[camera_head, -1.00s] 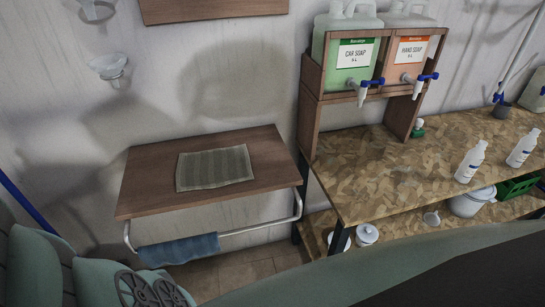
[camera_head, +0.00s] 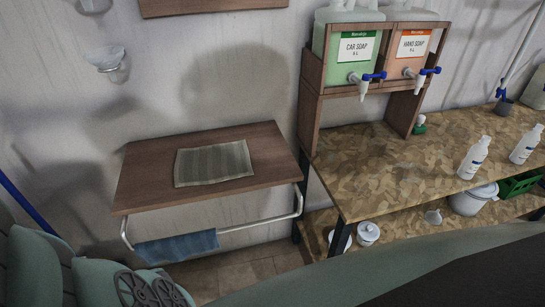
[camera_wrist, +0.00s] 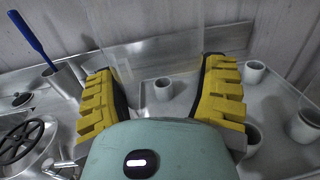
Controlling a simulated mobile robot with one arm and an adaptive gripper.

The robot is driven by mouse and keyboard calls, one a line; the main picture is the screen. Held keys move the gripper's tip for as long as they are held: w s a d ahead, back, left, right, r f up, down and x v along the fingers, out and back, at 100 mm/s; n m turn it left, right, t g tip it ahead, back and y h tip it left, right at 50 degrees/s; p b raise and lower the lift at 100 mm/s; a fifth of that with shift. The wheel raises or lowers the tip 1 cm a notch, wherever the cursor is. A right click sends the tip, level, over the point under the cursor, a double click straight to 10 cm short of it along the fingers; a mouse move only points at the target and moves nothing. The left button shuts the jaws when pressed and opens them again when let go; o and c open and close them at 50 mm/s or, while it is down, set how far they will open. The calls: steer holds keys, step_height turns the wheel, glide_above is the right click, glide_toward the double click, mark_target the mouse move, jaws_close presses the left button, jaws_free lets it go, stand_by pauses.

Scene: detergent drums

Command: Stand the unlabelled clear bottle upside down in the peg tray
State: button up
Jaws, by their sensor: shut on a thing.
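In the wrist view, my gripper (camera_wrist: 161,78) has its two yellow ribbed fingers on either side of a clear, see-through bottle (camera_wrist: 150,38). It is shut on it. The bottle is very faint, shows no label, and runs out of the top of the picture; which end is up I cannot tell. The head view shows neither gripper nor tray.
Left in the wrist view are a blue-handled brush (camera_wrist: 33,40) in a holder and a dark handwheel (camera_wrist: 27,140). The head view shows a wooden shelf with a cloth (camera_head: 213,163), soap drums with taps (camera_head: 352,45), and white bottles (camera_head: 474,158) on a bench (camera_head: 385,165).

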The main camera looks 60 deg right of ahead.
steer(key=o, duration=1.1)
steer(key=shift+c, duration=0.2)
steer(key=v, duration=1.2)
steer(key=shift+f, duration=0.1)
